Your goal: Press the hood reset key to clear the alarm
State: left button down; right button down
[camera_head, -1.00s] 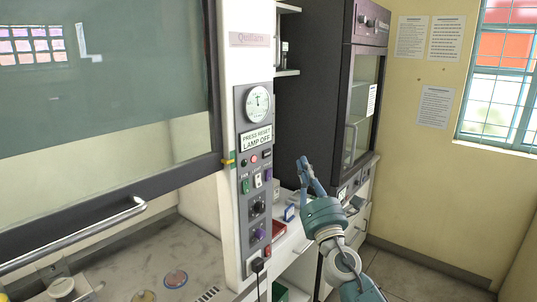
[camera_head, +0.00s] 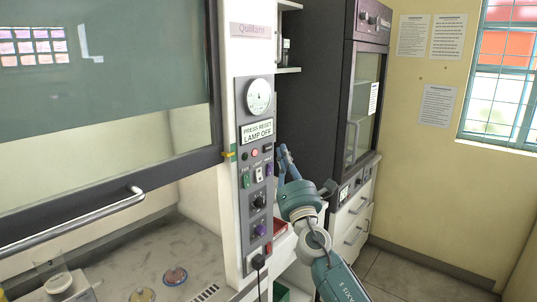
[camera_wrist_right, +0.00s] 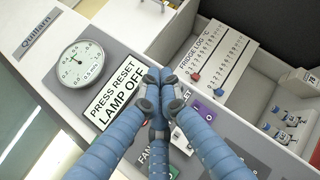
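The fume hood's grey control panel (camera_head: 242,195) stands on the white post, with a sign (camera_head: 257,131) reading "PRESS RESET LAMP OFF"; the sign also shows in the wrist view (camera_wrist_right: 117,92). Below the sign are small round buttons, one of them red (camera_head: 254,153), and a dark key (camera_head: 267,147). Their labels are too small to read, so I cannot tell which is reset. My right gripper (camera_head: 283,149) is just right of the panel; in the wrist view its fingers (camera_wrist_right: 160,75) are together and empty, hiding the panel beside the sign. My left gripper is out of view.
A round gauge (camera_head: 258,97) sits above the sign. Coloured switches, including a white one (camera_head: 258,174), and a knob (camera_head: 258,201) sit lower. The hood sash handle (camera_head: 80,222) is at left. A dark cabinet (camera_head: 318,85) stands behind my right gripper. A fridge log board (camera_wrist_right: 216,62) shows in the wrist view.

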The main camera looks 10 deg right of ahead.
jog(key=shift+w+a, duration=0.5)
jog(key=shift+w, duration=0.05)
jog(key=shift+b, duration=0.3)
dwell(0.8)
jog(key=shift+w+a+b, duration=0.25)
jog(key=shift+w+b, duration=0.05)
jog(key=shift+w, duration=0.05)
jog(key=shift+w+a+b, duration=0.2)
jog(key=shift+w+b, duration=0.05)
jog(key=shift+b, duration=0.05)
dwell(0.6)
jog(key=shift+s+d, duration=0.1)
jog(key=shift+s, duration=0.05)
jog(key=shift+s+d+p, duration=0.35)
jog(key=shift+s+p, duration=0.1)
jog(key=shift+s, duration=0.05)
dwell(0.4)
